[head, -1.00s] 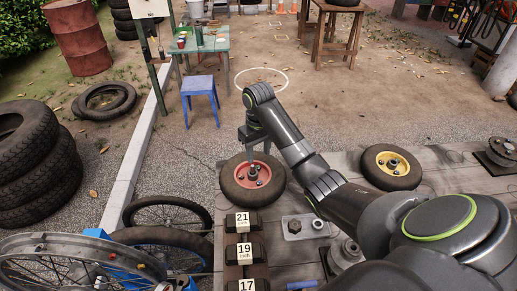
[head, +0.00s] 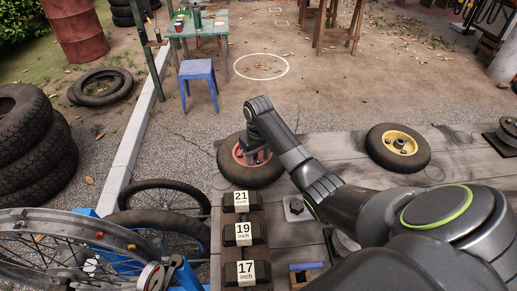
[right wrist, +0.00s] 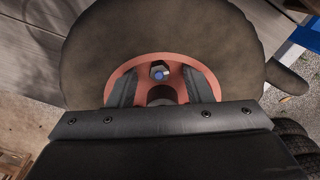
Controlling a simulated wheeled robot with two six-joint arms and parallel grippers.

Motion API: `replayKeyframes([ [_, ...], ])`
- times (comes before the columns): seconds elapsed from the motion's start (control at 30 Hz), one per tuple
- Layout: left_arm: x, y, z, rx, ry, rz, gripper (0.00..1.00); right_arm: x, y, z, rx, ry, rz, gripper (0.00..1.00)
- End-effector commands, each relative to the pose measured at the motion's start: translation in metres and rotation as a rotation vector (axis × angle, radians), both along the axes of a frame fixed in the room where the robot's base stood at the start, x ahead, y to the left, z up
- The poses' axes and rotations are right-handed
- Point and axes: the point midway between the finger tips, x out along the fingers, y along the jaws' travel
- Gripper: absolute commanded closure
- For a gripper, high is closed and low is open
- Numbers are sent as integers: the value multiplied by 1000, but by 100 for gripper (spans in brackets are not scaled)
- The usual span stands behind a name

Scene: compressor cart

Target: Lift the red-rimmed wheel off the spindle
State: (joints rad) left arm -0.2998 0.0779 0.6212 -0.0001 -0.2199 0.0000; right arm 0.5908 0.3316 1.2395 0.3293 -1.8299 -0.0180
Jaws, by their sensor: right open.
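The red-rimmed wheel (head: 245,178) lies flat at the far left corner of the grey bench, its black tyre around a red rim. It fills much of the right wrist view (right wrist: 95,50). My right gripper (head: 254,158) is down at the rim, hiding most of the hub in the head view. In the right wrist view its two open fingers (right wrist: 160,74) stand on either side of the hub, over the red rim. A bolt or spindle end with a blue tip (right wrist: 158,73) shows between them. I cannot tell whether the fingers touch the hub. My left gripper is out of view.
A yellow-rimmed wheel (head: 412,162) lies farther right on the bench (head: 335,150). Blocks labelled 21, 19 and 17 inch (head: 243,234) line the near left edge. Spoked bicycle wheels (head: 165,222) stand left of the bench.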

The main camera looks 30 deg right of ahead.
Motion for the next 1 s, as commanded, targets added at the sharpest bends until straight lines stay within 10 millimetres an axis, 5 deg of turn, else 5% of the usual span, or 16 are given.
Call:
replayKeyframes([
  [0.43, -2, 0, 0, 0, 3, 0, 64, 0, 0, -11, -1, 0, 0, 55],
  [0.8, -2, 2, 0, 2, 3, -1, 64, 0, 0, -11, -1, 0, 0, 100],
  [0.9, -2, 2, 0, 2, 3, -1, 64, 0, 0, -11, -1, 0, 0, 100],
  [0.93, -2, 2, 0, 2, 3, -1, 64, 0, 0, -11, -1, 0, 0, 63],
  [1.0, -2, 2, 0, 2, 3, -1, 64, 0, 0, -11, -1, 0, 0, 72],
])
